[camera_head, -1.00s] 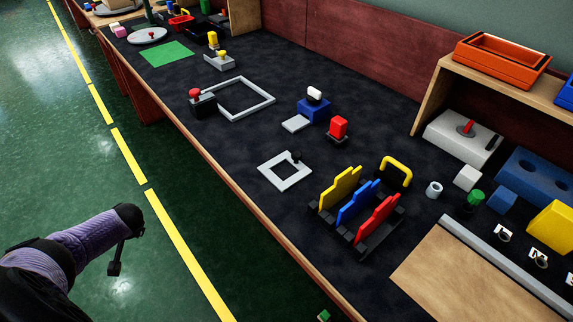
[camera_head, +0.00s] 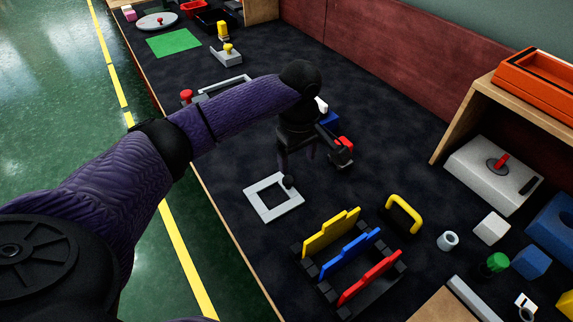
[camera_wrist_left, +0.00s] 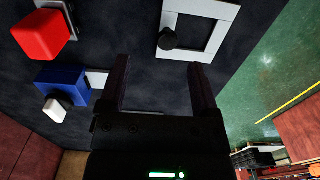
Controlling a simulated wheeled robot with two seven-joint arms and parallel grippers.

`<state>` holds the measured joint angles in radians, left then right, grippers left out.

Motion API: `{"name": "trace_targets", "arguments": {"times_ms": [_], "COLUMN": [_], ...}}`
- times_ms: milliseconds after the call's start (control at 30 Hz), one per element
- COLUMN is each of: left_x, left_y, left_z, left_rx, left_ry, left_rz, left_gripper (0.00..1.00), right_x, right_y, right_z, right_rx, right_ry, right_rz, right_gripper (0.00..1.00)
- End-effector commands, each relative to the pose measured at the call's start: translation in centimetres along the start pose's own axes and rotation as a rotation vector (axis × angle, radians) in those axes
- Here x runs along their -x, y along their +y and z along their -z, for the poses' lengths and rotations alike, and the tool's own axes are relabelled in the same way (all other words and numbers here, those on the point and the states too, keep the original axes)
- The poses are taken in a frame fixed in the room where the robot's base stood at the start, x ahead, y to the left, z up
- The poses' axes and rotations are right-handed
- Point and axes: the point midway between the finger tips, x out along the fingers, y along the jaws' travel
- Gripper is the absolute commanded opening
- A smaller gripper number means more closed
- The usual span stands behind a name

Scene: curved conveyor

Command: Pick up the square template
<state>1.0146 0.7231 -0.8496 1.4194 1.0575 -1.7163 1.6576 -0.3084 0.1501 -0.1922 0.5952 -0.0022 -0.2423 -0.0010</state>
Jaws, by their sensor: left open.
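The square template, a light grey square frame with a black knob (camera_head: 262,209), lies flat on the dark table in the head view. The knob sits at its far right corner. The template also shows at the top of the left wrist view (camera_wrist_left: 225,11), with the knob at its lower left. My left gripper (camera_head: 297,158) is above the table just beyond the template, jaws apart and empty. In the left wrist view its two fingers (camera_wrist_left: 160,85) point towards the template without touching it. My right gripper is not in view.
A red block (camera_wrist_left: 40,36) and a blue block with a white knob (camera_wrist_left: 62,90) stand beside the left gripper. A rack with yellow, blue and red plates (camera_head: 352,258) stands nearer. A larger grey frame (camera_head: 224,84) lies behind my arm.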

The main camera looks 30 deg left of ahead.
Motion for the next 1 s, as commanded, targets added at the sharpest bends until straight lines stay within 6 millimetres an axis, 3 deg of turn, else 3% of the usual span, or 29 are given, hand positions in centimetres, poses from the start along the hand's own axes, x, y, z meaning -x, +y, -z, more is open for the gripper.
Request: {"name": "trace_targets", "arguments": {"times_ms": [100,267,400,667,1000], "left_x": [-3.3,-5.6,-8.6,-8.7,-8.7], "left_y": [-0.1,-0.5,-0.9,-0.8,-0.8], "left_z": [0.1,0.8,1.5,1.5,1.5], "left_rx": [0.001,0.003,0.001,0.001,0.001], "left_ry": [-0.001,0.001,0.001,0.003,0.003], "left_rz": [0.006,0.005,0.008,0.0,0.001], "left_gripper": [0.8,0.8,0.8,0.78,0.06], "right_x": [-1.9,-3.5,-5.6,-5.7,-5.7], "right_y": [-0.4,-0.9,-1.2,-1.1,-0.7], "right_z": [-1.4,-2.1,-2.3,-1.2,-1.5], "right_rx": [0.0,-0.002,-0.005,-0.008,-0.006], "right_ry": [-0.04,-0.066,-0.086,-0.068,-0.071], "right_rz": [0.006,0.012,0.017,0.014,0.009], "right_gripper": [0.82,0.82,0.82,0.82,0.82]}}
